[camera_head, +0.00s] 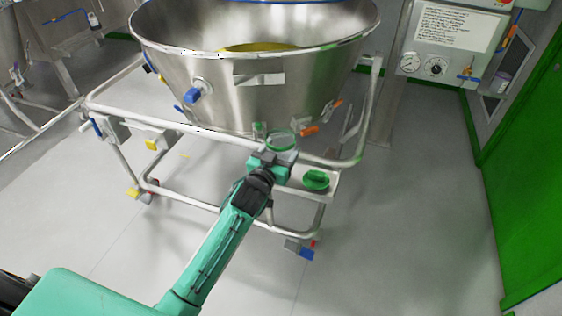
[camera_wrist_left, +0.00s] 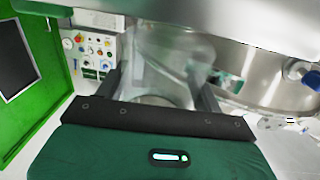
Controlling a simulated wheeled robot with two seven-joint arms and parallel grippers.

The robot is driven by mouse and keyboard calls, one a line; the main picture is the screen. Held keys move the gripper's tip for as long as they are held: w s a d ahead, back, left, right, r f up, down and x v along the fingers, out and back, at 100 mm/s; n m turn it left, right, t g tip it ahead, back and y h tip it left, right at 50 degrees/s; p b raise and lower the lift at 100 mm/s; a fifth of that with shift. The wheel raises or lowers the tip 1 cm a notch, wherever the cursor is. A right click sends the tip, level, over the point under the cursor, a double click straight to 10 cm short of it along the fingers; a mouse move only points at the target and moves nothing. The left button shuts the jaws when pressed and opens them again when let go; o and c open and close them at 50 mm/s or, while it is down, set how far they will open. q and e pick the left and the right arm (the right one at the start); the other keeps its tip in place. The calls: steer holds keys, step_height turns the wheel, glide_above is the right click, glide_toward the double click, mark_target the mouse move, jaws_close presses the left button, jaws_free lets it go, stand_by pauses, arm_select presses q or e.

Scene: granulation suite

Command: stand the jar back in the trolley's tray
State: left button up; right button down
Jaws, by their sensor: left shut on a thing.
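A clear jar (camera_head: 282,142) with a green rim is in my left gripper (camera_head: 272,158), in front of the steel bowl. In the left wrist view the jar (camera_wrist_left: 168,62) shows as a see-through body between the two dark fingers (camera_wrist_left: 163,92). The fingers are shut on it. The trolley's tray (camera_head: 296,183) is a small pale shelf at the trolley's right front, just right of and below the gripper. A round green piece (camera_head: 316,180), perhaps a lid, lies on it. The arm hides the tray's left part. My right gripper is not in view.
The large steel bowl (camera_head: 225,95) stands close behind the jar, within the tubular trolley frame (camera_head: 190,203). An orange-tipped fitting (camera_head: 310,130) is close to the jar's right. A gauge panel (camera_head: 450,45) and green door (camera_head: 530,170) are at the right. The right floor is clear.

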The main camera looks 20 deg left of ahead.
arm_select(q)
step_height(320, 180, down, 4)
steer(key=shift+r+b, duration=0.15)
steer(key=shift+b, duration=0.2)
steer(key=shift+f, duration=0.25)
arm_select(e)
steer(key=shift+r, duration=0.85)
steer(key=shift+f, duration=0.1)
arm_select(q)
steer(key=shift+f, duration=0.15)
steer(key=o, duration=1.7)
